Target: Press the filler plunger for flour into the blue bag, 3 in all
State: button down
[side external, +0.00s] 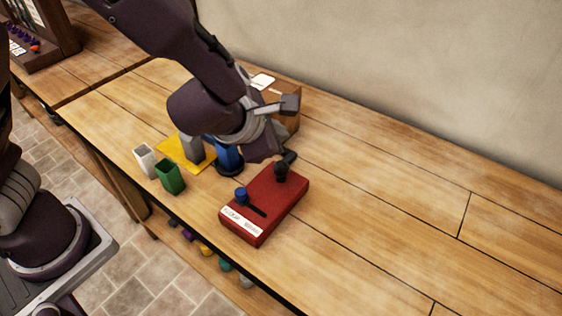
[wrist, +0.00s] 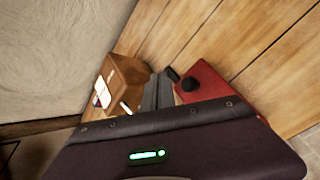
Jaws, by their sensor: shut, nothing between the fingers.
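My gripper (side external: 265,150) is shut and empty, low over the table just behind the red box; its grey fingers (wrist: 158,90) show in the wrist view. The red box (side external: 279,205) has a blue knob by a dark slot, a black knob (side external: 281,173) and a white label too small to read. The black knob also shows in the wrist view (wrist: 189,84), right of my fingers. A blue object (side external: 229,157) on a dark round base stands under my wrist, partly hidden; I cannot tell for certain that it is the bag. I cannot tell which part is the flour plunger.
A white open container (side external: 145,161) and a green one (side external: 170,178) stand at the table's front left. A grey upright piece (side external: 192,149) stands on a yellow mat (side external: 172,147). A brown box (wrist: 126,78) is behind my gripper, near the wall. The table's right is clear.

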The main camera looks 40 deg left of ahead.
aim_at(278, 167)
notch_tip(278, 167, up, 4)
jog(key=shift+f, duration=0.1)
jog(key=shift+f, duration=4.4)
jog(key=shift+f, duration=0.1)
jog(key=shift+f, duration=0.3)
jog(key=shift+f, duration=0.95)
jog(key=shift+r, duration=1.35)
